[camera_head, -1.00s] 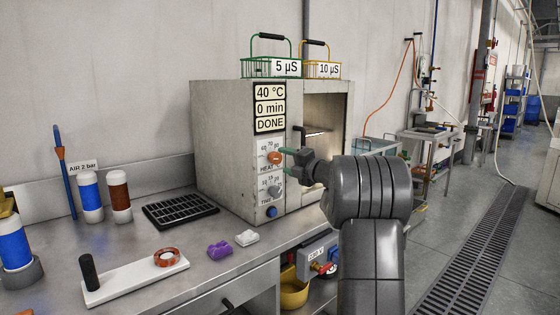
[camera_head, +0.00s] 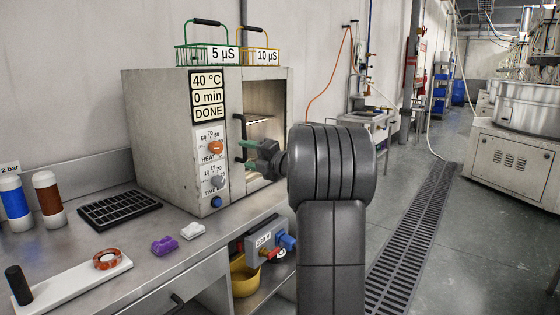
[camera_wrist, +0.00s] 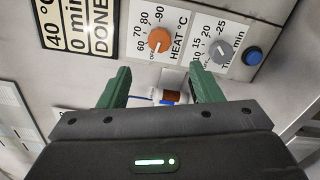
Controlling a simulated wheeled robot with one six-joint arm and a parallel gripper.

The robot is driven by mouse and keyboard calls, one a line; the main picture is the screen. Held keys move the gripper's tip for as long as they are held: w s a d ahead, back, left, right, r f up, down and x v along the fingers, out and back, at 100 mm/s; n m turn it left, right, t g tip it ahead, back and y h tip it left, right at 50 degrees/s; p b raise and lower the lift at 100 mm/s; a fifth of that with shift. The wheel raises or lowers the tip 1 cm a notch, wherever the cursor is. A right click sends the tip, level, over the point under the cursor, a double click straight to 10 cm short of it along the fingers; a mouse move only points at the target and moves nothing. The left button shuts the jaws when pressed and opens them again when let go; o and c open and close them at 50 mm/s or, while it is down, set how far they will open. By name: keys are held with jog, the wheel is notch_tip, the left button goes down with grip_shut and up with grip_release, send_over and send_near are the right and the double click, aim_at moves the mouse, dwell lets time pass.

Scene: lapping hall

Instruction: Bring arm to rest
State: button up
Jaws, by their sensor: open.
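My gripper (camera_head: 246,155) is held out in front of the grey oven (camera_head: 158,135), just right of its control panel, with its green fingers apart. In the wrist view its fingers (camera_wrist: 158,78) are spread with nothing held between them. The orange HEAT knob (camera_wrist: 159,40) and grey timer knob (camera_wrist: 223,50) lie beyond the fingertips. The oven display (camera_head: 208,96) reads 40 °C, 0 min, DONE. The oven chamber (camera_head: 265,100) stands open, partly hidden behind my gripper and arm.
A green basket (camera_head: 195,55) and a yellow basket (camera_head: 258,57) stand on the oven. The bench holds a black rack (camera_head: 120,209), a purple piece (camera_head: 164,246), a white piece (camera_head: 193,230) and bottles (camera_head: 48,199). Open floor with a drain grating (camera_head: 412,235) lies right.

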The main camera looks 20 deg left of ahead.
aim_at(219, 149)
jog(key=x, duration=1.3)
jog(key=shift+a, duration=0.3)
jog(key=shift+d, duration=0.1)
jog(key=shift+w+a, duration=0.1)
jog(key=shift+a, duration=0.2)
jog(key=shift+d+r+m+p, duration=0.1)
jog(key=shift+m+p, duration=0.4)
jog(key=shift+m, duration=0.05)
jog(key=shift+d+r+m+p, duration=0.15)
jog(key=shift+m+p, duration=0.35)
jog(key=shift+m, duration=0.05)
jog(key=m+p, duration=0.2)
jog(key=m, duration=0.1)
jog(key=shift+f, duration=0.1)
jog(key=m+p, duration=0.2)
jog(key=m, duration=0.2)
jog(key=shift+p, duration=0.4)
jog(key=m+p, duration=0.4)
jog(key=m, duration=0.2)
jog(key=shift+f, duration=0.1)
jog(key=m+p, duration=0.3)
jog(key=m, duration=0.2)
jog(key=shift+f, duration=0.2)
